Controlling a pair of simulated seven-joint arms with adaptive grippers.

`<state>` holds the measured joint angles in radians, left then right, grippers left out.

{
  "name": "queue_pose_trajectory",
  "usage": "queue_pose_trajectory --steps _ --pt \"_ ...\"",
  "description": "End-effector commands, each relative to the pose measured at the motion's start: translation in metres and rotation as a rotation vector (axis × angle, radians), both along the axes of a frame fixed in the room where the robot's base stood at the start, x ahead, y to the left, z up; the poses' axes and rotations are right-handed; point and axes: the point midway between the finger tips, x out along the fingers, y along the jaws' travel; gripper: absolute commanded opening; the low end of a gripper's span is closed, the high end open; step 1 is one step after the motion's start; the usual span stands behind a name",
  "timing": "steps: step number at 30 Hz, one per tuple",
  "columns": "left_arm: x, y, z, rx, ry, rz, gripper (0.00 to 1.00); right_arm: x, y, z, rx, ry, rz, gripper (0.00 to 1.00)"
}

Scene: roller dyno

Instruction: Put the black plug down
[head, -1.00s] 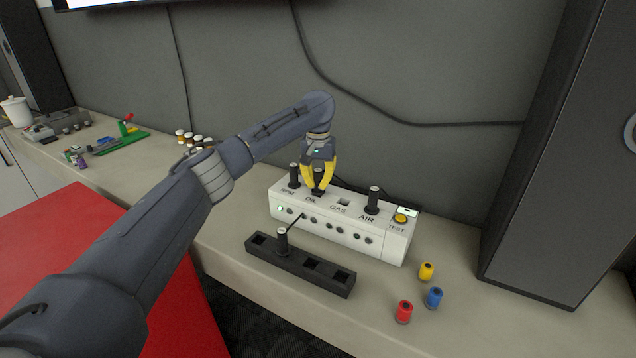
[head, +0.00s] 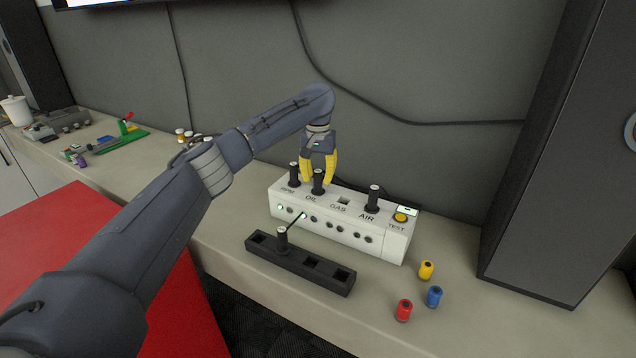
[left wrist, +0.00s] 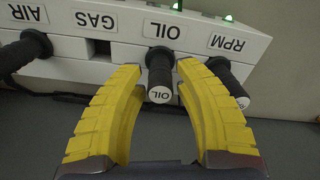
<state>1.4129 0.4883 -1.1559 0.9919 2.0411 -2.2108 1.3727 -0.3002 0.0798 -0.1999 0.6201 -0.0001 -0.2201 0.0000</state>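The black plug labelled OIL (head: 318,184) stands upright in the OIL socket of the white box (head: 352,238). In the left wrist view its labelled end (left wrist: 160,94) faces the camera. My left gripper (head: 318,177) is open, with its yellow fingers on either side of this plug and a visible gap to the left finger. Other black plugs stand at RPM (head: 295,174) and AIR (head: 373,199). The GAS socket (head: 343,201) is empty. One more plug (head: 282,241) stands in the black rack (head: 330,287). My right gripper is not in view.
Yellow (head: 426,271), blue (head: 434,297) and red (head: 404,311) cylinders stand right of the rack. A dark speaker-like cabinet (head: 540,160) is at the right, and a grey wall is behind. The grey counter (head: 450,330) is clear in front of the cylinders.

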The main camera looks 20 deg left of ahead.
Motion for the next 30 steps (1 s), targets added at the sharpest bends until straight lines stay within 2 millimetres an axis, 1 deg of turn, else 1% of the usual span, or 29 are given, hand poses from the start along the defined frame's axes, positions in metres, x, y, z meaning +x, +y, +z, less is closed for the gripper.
queue_pose_trajectory --steps 1,6,12,15,22,30 --pt "0.001 0.000 0.011 0.001 -0.005 0.000 0.32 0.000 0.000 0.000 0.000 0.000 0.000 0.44" --pt "0.001 0.000 0.043 0.001 -0.004 0.000 0.32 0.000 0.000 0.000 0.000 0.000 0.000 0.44" --pt "0.000 0.000 0.074 0.001 -0.003 0.000 0.32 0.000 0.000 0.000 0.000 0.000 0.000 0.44" --pt "0.000 0.000 0.086 0.000 -0.002 0.000 0.32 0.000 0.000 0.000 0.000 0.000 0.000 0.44" --pt "0.000 0.000 0.101 0.001 -0.001 0.000 0.32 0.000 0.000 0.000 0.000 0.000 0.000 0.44" --pt "-0.001 0.000 0.104 0.001 0.000 0.000 0.32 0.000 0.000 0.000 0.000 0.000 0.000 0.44"
